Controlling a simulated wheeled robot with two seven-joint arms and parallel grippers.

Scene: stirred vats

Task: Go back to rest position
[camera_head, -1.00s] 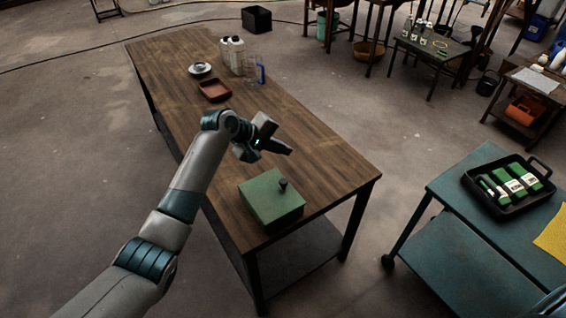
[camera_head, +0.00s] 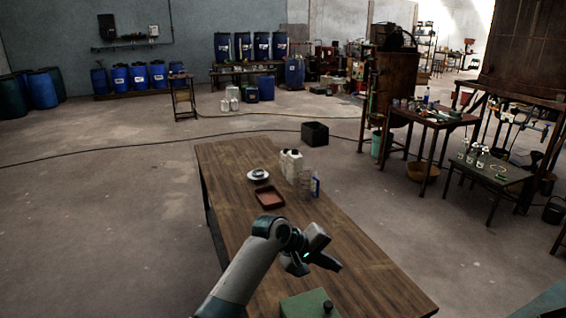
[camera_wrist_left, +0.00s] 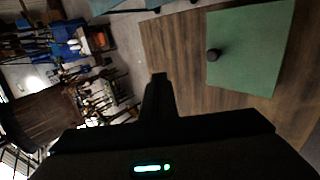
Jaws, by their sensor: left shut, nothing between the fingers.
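My left gripper (camera_head: 322,257) is above the wooden table (camera_head: 238,205), with its arm coming in from the bottom of the head view. Its fingers are together and hold nothing. A green box with a dark knob (camera_head: 308,304) sits on the near part of the table, partly cut off by the lower picture edge. In the left wrist view the shut fingers (camera_wrist_left: 159,80) point over the table, and the green box (camera_wrist_left: 250,55) lies beyond them to the right, apart from them. My right gripper is in neither view.
On the table's far part stand a reddish tray (camera_head: 269,197), a white dish (camera_head: 258,175), white bottles (camera_head: 291,163) and a clear jug (camera_head: 306,184). A black crate (camera_head: 315,133) is on the floor behind. Blue drums (camera_head: 139,76) line the back wall. Floor left of the table is clear.

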